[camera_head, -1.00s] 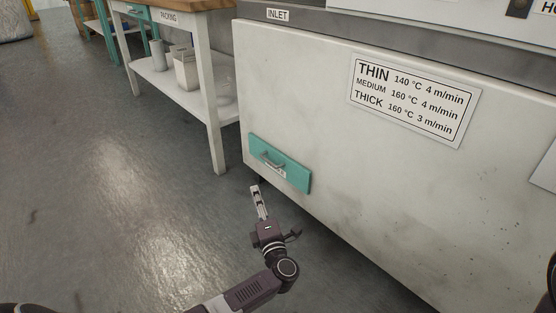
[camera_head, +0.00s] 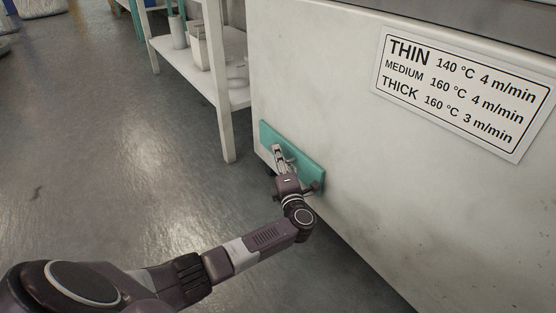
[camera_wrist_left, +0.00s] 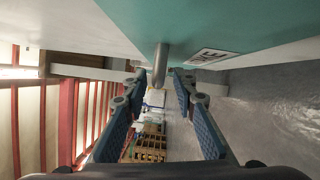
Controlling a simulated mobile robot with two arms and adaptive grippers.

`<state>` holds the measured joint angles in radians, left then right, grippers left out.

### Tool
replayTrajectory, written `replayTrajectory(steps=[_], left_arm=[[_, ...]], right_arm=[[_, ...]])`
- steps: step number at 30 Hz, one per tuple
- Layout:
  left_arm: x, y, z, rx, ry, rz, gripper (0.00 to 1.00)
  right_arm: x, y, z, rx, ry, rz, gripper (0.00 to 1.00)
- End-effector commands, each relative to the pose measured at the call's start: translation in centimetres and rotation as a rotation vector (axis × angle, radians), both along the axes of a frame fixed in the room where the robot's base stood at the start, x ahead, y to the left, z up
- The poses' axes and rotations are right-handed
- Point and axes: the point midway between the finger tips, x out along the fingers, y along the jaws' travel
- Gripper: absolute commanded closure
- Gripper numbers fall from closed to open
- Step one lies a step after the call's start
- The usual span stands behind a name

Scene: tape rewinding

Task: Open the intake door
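The intake door is a small teal panel (camera_head: 312,168) low on the left end of the white machine; it looks shut. It also shows in the wrist view (camera_wrist_left: 210,22), with part of a label. My left gripper (camera_head: 279,152) is in front of the door at its metal handle and hides part of both. In the wrist view my left gripper (camera_wrist_left: 160,84) has its two blue-padded fingers spread apart. The handle (camera_wrist_left: 160,62) appears between the fingertips, with a gap on both sides. My right gripper is not in view.
The white machine (camera_head: 345,100) fills the right side, with a THIN/MEDIUM/THICK sign (camera_head: 460,92) above. A white shelf table (camera_head: 226,120) with containers stands left of the machine. The grey floor (camera_head: 90,150) at left is clear.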

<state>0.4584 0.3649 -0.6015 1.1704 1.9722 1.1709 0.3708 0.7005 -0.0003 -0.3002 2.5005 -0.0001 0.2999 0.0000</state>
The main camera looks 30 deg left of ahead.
Motion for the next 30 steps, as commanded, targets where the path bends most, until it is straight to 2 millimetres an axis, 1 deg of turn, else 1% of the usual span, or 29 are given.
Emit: replayTrajectory(steps=[1,3,13,14,20,21,30], left_arm=[[0.34,0.33,-0.16,0.002,-0.001,-0.001,0.74],[0.64,0.63,-0.01,0.002,-0.001,-0.001,0.74],[0.87,0.86,0.15,0.000,0.000,-0.001,0.74],[0.86,0.86,0.15,0.000,0.000,-0.001,0.76],[0.85,0.86,0.14,0.000,0.000,-0.001,0.98],[0.85,0.86,0.14,0.000,0.000,-0.001,1.00],[0.84,0.83,0.12,0.000,0.000,-0.001,1.00]], right_arm=[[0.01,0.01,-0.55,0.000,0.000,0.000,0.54],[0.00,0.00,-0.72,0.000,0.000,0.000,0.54],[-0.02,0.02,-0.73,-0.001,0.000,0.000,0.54],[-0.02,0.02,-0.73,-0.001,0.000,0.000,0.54],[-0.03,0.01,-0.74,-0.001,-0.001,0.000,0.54],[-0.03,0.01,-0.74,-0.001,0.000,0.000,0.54],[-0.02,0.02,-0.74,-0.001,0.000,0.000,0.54]])
